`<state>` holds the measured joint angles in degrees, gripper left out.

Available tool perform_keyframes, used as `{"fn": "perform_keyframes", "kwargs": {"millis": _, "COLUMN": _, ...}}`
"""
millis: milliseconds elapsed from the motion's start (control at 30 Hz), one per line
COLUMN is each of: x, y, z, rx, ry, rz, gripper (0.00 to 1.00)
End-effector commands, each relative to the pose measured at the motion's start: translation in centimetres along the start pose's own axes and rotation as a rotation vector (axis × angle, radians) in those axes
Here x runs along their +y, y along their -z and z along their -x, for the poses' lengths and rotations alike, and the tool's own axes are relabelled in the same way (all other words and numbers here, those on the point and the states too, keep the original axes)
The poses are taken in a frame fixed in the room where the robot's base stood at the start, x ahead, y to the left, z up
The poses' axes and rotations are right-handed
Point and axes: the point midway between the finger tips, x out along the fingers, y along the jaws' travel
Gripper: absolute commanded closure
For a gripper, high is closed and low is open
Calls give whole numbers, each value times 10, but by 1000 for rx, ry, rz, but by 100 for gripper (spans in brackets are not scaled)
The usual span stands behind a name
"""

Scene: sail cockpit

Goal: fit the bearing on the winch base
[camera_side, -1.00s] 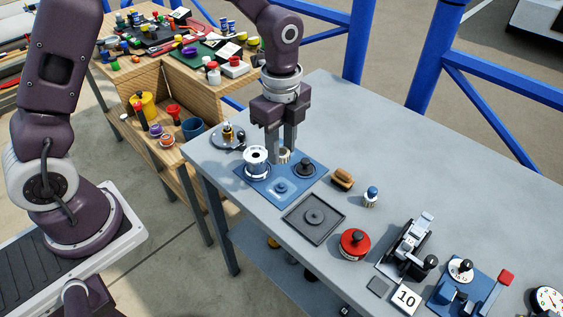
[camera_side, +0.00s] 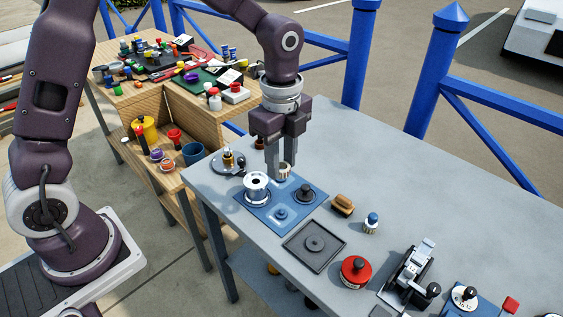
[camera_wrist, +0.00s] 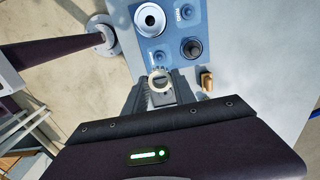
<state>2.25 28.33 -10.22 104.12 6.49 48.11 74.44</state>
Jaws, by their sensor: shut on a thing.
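My gripper (camera_side: 280,168) is shut on a pale cream ring, the bearing (camera_side: 285,171). In the wrist view the bearing (camera_wrist: 160,81) shows as an open ring between the fingertips. It hangs above the back edge of the blue base plate (camera_side: 265,218), apparently clear of it. On this plate stand a silver drum (camera_side: 257,187) at left, a black-knobbed part (camera_side: 305,194) at right and a small blue post (camera_side: 281,213) at the front. In the wrist view a small blue post (camera_wrist: 160,58) lies close beside the bearing. I cannot tell which part is the winch base.
A grey tray (camera_side: 314,263) lies in front of the plate. A wooden-handled brush (camera_side: 342,205), a small blue-topped jar (camera_side: 371,223) and a red round tin (camera_side: 355,272) stand to the right. A round grey plate (camera_side: 229,162) with a brass part is at left. The table's back right is clear.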

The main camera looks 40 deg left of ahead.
Motion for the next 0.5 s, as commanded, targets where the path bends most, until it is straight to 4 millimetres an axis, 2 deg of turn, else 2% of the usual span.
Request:
{"fn": "perform_keyframes", "kwargs": {"millis": 167, "x": -1, "y": -2, "z": 0, "rx": 0, "ry": 0, "rz": 5, "gripper": 100}}
{"fn": "perform_keyframes", "kwargs": {"millis": 267, "x": -7, "y": -17, "z": -4, "rx": 0, "ry": -1, "rz": 38, "gripper": 100}}
{"fn": "perform_keyframes", "kwargs": {"millis": 367, "x": -19, "y": -50, "z": -10, "rx": 0, "ry": -2, "rz": 105, "gripper": 100}}
{"fn": "perform_keyframes", "kwargs": {"millis": 500, "x": -32, "y": -115, "z": -22, "rx": 1, "ry": -2, "rz": 229, "gripper": 100}}
